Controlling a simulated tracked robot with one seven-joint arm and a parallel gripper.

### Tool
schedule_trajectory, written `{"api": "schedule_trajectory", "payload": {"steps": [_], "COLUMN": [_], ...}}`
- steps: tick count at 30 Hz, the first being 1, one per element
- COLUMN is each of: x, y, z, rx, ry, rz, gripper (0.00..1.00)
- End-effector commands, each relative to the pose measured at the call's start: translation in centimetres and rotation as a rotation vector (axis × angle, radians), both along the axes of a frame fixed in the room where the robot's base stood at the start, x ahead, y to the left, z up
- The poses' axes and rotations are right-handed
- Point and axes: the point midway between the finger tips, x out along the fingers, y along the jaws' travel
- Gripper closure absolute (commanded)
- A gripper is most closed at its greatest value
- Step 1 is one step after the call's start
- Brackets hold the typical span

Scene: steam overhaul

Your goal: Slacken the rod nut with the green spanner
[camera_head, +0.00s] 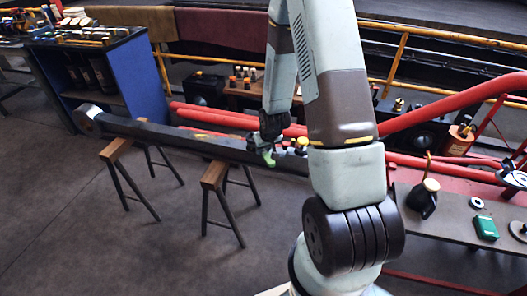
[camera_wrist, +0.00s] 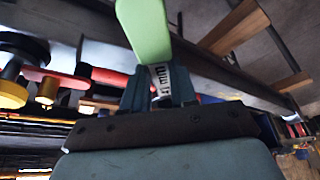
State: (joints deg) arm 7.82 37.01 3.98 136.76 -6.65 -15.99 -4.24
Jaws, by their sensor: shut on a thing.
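A long dark rod (camera_head: 180,136) lies across wooden trestles and runs to the right until my arm hides it. My gripper (camera_head: 269,137) is at the rod's right part and is shut on the green spanner (camera_head: 268,157). In the wrist view the spanner's green end (camera_wrist: 146,30) stands out beyond my fingers (camera_wrist: 160,92), and a pale section with dark lettering lies between them. The rod (camera_wrist: 215,65) passes behind the spanner there. I cannot make out the rod nut, nor whether the spanner touches it.
Two trestles (camera_head: 215,174) stand under the rod. A blue-sided bench (camera_head: 130,75) is at the back left. A bench at right carries a dark oil can (camera_head: 424,196) and a green box (camera_head: 486,228). Red rods cross behind. The floor at lower left is clear.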

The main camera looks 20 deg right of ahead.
Motion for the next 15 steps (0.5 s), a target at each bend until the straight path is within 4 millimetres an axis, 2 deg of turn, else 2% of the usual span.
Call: {"api": "schedule_trajectory", "payload": {"steps": [15], "x": [0.0], "y": [0.0], "z": [2.4], "rx": [0.000], "ry": [-0.002], "rz": [0.000], "gripper": [1.00]}}
